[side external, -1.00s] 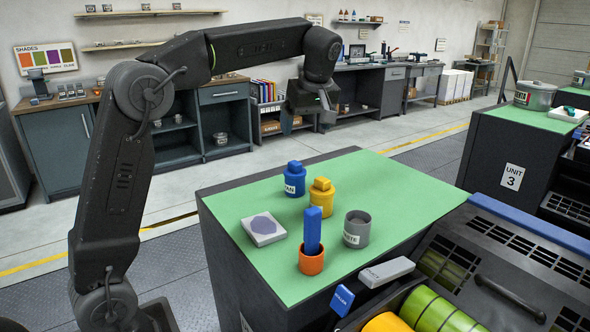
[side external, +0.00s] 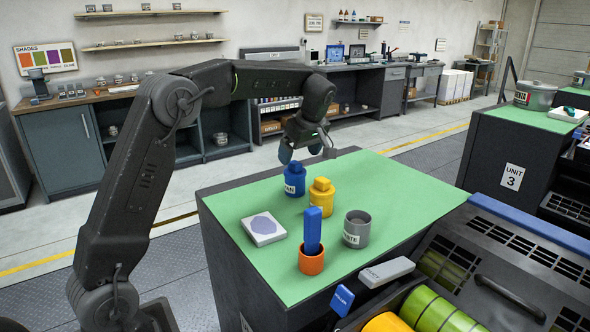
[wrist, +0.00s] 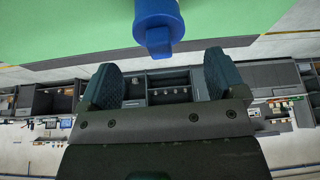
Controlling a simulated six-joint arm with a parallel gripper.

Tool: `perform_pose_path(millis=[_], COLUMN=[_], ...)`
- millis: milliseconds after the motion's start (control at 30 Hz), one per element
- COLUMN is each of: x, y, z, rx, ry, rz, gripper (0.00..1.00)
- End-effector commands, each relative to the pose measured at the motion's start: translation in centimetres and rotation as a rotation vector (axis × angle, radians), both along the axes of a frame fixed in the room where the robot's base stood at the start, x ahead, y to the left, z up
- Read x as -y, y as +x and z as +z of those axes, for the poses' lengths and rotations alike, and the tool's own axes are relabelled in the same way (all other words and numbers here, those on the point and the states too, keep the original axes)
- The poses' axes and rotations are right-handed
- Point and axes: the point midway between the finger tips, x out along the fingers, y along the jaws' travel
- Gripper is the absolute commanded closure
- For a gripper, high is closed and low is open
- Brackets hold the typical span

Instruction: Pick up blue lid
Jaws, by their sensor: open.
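The blue lid (side external: 295,166) with its raised block-shaped handle sits on the blue can (side external: 295,185) at the far edge of the green top. In the wrist view the lid (wrist: 157,38) shows at the top centre, with its handle pointing down the picture. My gripper (side external: 303,152) is open and empty, above and behind the blue can in the side view. In the wrist view my two fingers (wrist: 159,80) stand apart below the lid's handle, not touching it.
A yellow lidded can (side external: 320,199) stands close beside the blue one. An orange cup (side external: 311,262) holding an upright blue block, an open grey can (side external: 357,229) and a white tile with a purple disc (side external: 263,229) share the green top (side external: 405,205).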

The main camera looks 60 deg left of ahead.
Motion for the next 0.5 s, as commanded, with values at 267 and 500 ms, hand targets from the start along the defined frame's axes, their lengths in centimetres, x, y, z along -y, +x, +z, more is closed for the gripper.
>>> perform_pose_path(millis=[267, 500], x=[-1.8, -2.0], y=[-0.1, -0.1], z=[-3.5, -4.1], rx=[-0.003, 0.000], ry=[-0.001, -0.001], rz=[0.001, 0.000], gripper=[0.10, 0.10])
